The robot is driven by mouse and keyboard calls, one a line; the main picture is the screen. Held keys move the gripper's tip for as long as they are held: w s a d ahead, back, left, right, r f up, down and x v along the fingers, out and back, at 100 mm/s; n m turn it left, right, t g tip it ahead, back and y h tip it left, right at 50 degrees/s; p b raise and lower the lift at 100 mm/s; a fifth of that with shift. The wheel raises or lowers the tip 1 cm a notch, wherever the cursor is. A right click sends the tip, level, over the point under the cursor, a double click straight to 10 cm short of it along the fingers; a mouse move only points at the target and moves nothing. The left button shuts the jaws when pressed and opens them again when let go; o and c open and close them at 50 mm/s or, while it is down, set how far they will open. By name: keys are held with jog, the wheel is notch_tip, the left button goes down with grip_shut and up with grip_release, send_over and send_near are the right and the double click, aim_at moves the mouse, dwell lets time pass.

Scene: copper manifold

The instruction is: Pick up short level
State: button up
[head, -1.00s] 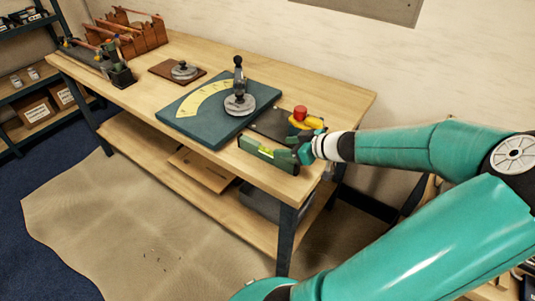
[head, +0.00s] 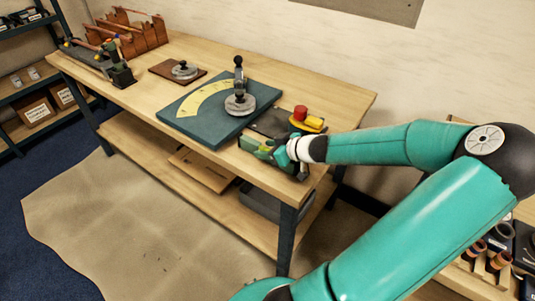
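The short level, a green bar (head: 252,146), lies near the front right edge of the wooden workbench. Its left end shows; my gripper covers much of the rest. My gripper (head: 279,155) is at the level's middle or right part, reaching in from the right. The fingers are small and blend with the level's green, so I cannot tell whether they are open, touching it or closed around it.
Behind the level are a dark plate (head: 272,123) and a yellow object with a red top (head: 305,118). Left of it is a teal board (head: 205,128) with a yellow arc scale and a black-handled round fixture (head: 240,103). The bench's front middle (head: 140,95) is clear.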

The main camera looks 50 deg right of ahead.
grip_shut()
jog(key=shift+r, duration=0.15)
